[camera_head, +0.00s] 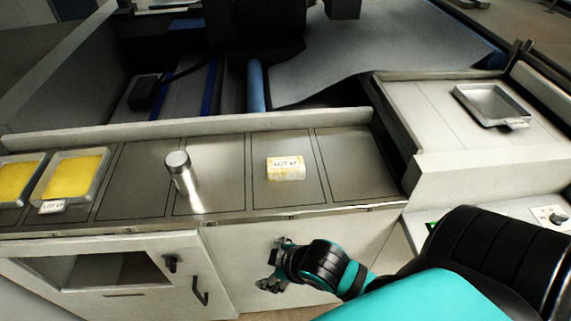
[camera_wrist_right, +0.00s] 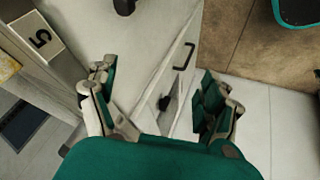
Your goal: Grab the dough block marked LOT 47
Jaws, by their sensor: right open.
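The dough block marked LOT 47 (camera_head: 286,168) is a small pale yellow block with a white label. It sits alone in a marked section of the metal counter (camera_head: 345,160) in the head view. My right gripper (camera_head: 271,266) is open and empty, in front of the cabinet front below the counter and apart from the block. In the right wrist view its spread fingers (camera_wrist_right: 155,88) have nothing between them but the cabinet front behind. A yellow patch at that view's left edge may be the block, but I cannot tell. My left gripper is not in view.
A metal cylinder (camera_head: 180,172) stands left of the block. Trays of yellow dough, one labelled (camera_head: 72,177), sit at the far left. An empty metal tray (camera_head: 493,104) lies on the right platform. A cabinet handle (camera_head: 199,291) juts out below the counter.

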